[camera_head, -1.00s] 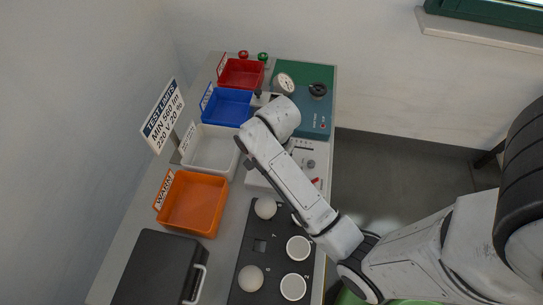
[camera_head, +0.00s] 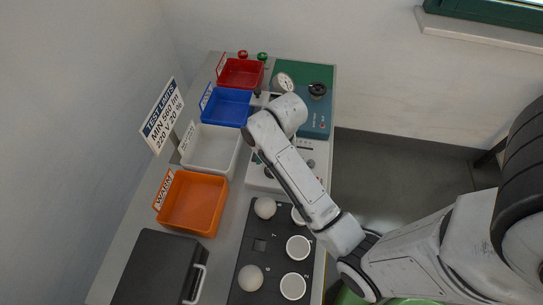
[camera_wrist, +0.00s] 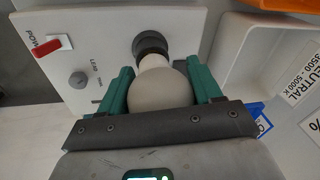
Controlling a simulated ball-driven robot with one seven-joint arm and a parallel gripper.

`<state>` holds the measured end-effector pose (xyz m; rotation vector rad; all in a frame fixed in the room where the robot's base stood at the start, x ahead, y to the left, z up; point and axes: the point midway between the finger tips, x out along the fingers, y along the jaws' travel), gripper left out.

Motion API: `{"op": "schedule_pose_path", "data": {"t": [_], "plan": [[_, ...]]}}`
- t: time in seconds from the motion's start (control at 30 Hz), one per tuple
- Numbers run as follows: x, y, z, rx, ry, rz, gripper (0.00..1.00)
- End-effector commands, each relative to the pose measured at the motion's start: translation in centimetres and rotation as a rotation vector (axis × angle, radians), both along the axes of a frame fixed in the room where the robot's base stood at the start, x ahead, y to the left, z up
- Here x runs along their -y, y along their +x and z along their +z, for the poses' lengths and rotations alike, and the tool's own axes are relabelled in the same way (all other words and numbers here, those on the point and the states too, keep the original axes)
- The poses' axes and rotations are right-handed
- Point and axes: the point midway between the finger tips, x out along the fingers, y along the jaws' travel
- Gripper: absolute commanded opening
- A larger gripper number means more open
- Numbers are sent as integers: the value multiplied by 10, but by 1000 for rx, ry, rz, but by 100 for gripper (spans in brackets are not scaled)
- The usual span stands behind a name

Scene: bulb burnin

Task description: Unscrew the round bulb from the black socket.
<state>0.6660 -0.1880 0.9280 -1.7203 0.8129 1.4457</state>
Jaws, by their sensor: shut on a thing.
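In the wrist view, the round bulb (camera_wrist: 160,90) is a matte pale globe with a short white neck. It sits between the two green fingers of my gripper (camera_wrist: 160,84), which is shut on it. The bulb's neck meets the black socket (camera_wrist: 151,43) on the white panel. I cannot tell how far the neck is threaded in. In the head view, my arm hides the gripper, the bulb and the socket.
The white test panel (camera_wrist: 95,45) carries a red switch (camera_wrist: 50,46) and a knob (camera_wrist: 77,80). White (camera_head: 215,148), orange (camera_head: 193,203), blue (camera_head: 228,107) and red (camera_head: 241,72) bins line the bench's left side. A black tray (camera_head: 262,245) with bulbs and a black case (camera_head: 160,270) stand nearer.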

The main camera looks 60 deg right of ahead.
Motion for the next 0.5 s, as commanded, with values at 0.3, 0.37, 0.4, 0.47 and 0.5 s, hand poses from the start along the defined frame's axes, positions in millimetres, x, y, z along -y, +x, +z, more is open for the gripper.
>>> {"op": "schedule_pose_path", "data": {"t": [0.3,0.37,0.4,0.47,0.5], "plan": [[2,1,2,9,-2,379,33],[2,1,2,8,-3,453,33],[2,1,2,7,-3,501,33],[2,1,2,8,-3,575,33],[2,0,2,8,-3,623,33]]}}
